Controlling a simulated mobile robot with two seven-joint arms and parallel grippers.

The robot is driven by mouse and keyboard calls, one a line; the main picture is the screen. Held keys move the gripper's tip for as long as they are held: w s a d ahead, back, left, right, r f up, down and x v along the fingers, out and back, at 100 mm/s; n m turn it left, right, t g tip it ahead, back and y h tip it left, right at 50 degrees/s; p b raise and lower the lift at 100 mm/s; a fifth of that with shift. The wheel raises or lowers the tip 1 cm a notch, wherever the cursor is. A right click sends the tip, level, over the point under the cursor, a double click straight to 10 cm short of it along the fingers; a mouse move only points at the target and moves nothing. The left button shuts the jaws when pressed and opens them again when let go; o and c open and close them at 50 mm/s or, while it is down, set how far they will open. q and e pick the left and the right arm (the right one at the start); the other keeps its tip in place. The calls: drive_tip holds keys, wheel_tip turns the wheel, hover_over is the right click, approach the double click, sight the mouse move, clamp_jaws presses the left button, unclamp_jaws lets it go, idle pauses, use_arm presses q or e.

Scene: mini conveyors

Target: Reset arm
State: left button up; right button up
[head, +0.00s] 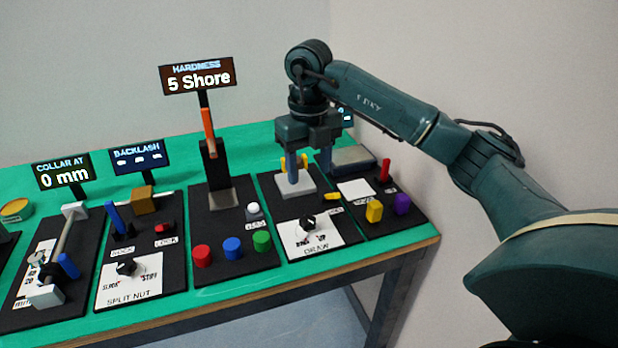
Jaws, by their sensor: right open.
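My right arm reaches in from the right over the green bench. Its gripper (310,152) points down above the station marked DRAW (322,241), with its two fingers apart. The DRAW station also has a black knob (306,222) on a white dial plate. My left gripper is not in view.
Left of it stands a black panel with red (202,254), blue and green buttons and a sign reading 5 Shore (199,79). Farther left are the SPLIT NUT panel (137,296) and a 0 mm sign (63,175).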

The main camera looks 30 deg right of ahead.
idle(0.5)
drive_tip(key=s+a+f+n+g+y+p, duration=0.1)
drive_tip(key=s+a+f+y, duration=0.15)
drive_tip(key=a, duration=0.35)
drive_tip(key=s+a+f+n+y, duration=0.1)
drive_tip(key=a+y, duration=0.2)
drive_tip(key=a, duration=0.3)
drive_tip(key=s+a+f+n+g+y+p, duration=0.1)
drive_tip(key=s+a+f+y, duration=0.15)
drive_tip(key=a, duration=0.35)
drive_tip(key=s+a+r+m+t+y+p, duration=0.2)
drive_tip(key=a+r+m+t+y, duration=0.4)
drive_tip(key=a+m+y, duration=0.5)
drive_tip(key=d+f+m+t+h+p, duration=0.1)
drive_tip(key=d+f+m+t+h, duration=0.95)
drive_tip(key=m, duration=0.85)
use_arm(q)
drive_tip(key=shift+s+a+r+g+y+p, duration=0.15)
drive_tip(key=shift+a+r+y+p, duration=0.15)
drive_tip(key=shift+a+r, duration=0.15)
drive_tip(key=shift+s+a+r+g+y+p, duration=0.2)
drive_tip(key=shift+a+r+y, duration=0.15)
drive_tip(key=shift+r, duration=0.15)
use_arm(e)
drive_tip(key=s+d+f+m+g+h, duration=0.2)
drive_tip(key=s+f+m+g+h, duration=0.2)
drive_tip(key=s+f, duration=0.7)
drive_tip(key=shift+s+d+f+m+h, duration=0.25)
drive_tip(key=shift+f+m+h, duration=0.25)
drive_tip(key=shift+m, duration=0.3)
